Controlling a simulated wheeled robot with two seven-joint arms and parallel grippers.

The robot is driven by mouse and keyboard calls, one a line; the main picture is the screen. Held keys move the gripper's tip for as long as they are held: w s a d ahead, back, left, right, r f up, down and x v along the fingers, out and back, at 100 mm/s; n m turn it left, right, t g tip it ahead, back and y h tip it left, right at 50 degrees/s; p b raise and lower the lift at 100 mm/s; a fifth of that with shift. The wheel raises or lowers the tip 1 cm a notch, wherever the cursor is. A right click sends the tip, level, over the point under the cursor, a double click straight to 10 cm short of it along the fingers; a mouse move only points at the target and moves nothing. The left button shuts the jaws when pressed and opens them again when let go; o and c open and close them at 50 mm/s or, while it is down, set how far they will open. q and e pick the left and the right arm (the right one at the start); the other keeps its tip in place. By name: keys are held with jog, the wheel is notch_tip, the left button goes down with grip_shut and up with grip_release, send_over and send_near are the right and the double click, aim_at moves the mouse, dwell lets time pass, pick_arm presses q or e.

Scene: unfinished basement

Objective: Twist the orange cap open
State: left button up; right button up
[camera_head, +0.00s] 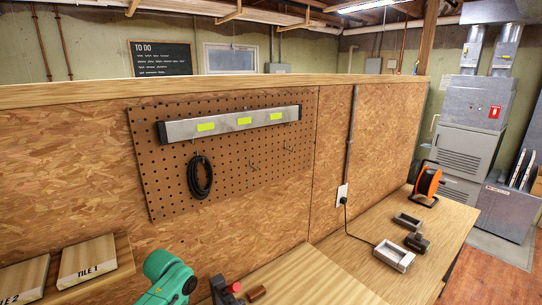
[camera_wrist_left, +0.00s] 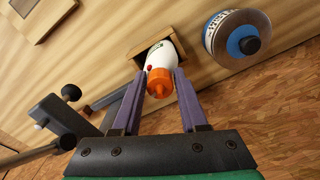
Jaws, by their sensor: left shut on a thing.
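In the left wrist view a white bottle (camera_wrist_left: 160,55) with an orange cap (camera_wrist_left: 160,82) sits in a small wooden holder (camera_wrist_left: 141,50), its cap facing my camera. My left gripper (camera_wrist_left: 163,76) has one purple finger on each side of the cap and is shut on it. The exact finger contact is hard to make out. The head view shows only a green part of my left arm at the bottom; the bottle and cap are not seen there. My right gripper is in neither view.
In the wrist view a blue round container (camera_wrist_left: 236,38) with a black knob stands right of the bottle, and a grey vise-like tool (camera_wrist_left: 60,120) lies left. In the head view a pegboard (camera_head: 225,165) hangs behind, and an orange reel (camera_head: 427,182) stands at right.

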pick_arm(q)
jog(key=shift+r+n+p, duration=0.15)
jog(key=shift+n+p, duration=0.45)
jog(key=shift+p, duration=0.05)
jog(key=shift+s+d+f+n, duration=0.1)
jog(key=shift+f+n, duration=0.1)
jog(key=shift+n, duration=0.9)
jog(key=shift+s+n, duration=0.1)
jog(key=shift+n, duration=0.8)
